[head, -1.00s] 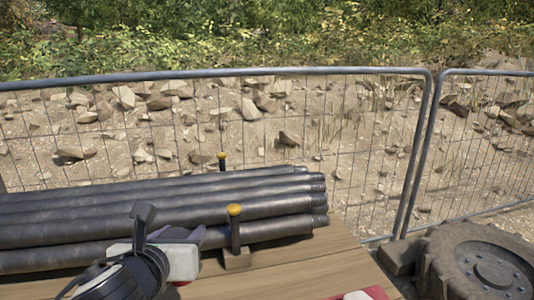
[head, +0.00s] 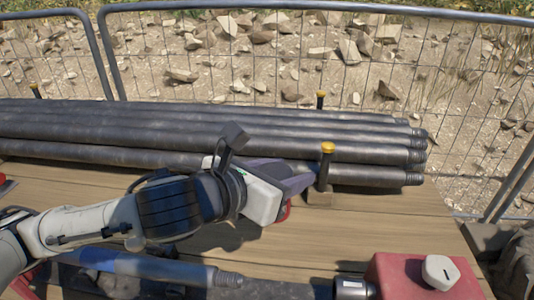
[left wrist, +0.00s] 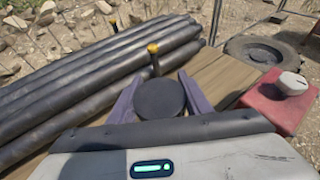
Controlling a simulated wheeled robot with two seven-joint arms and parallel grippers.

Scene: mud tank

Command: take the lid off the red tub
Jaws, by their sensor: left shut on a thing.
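My left gripper (head: 298,183) reaches in from the left over the plank table, with its purple fingers just in front of a yellow-capped post. In the left wrist view its fingers (left wrist: 158,88) are shut on the sides of a dark round disc (left wrist: 160,100), which looks like the lid. A small strip of red (head: 287,212) shows under the fingers in the head view, probably the red tub. The gripper hides most of it, so I cannot tell whether the lid still touches the tub. My right gripper is out of view.
Long dark pipes (head: 200,132) lie behind the gripper, held by yellow-capped posts (head: 328,150). A red box with a white cap (head: 439,271) stands at the front right. A blue-and-dark tool (head: 150,268) lies in front. Bare planks (head: 370,220) are to the right.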

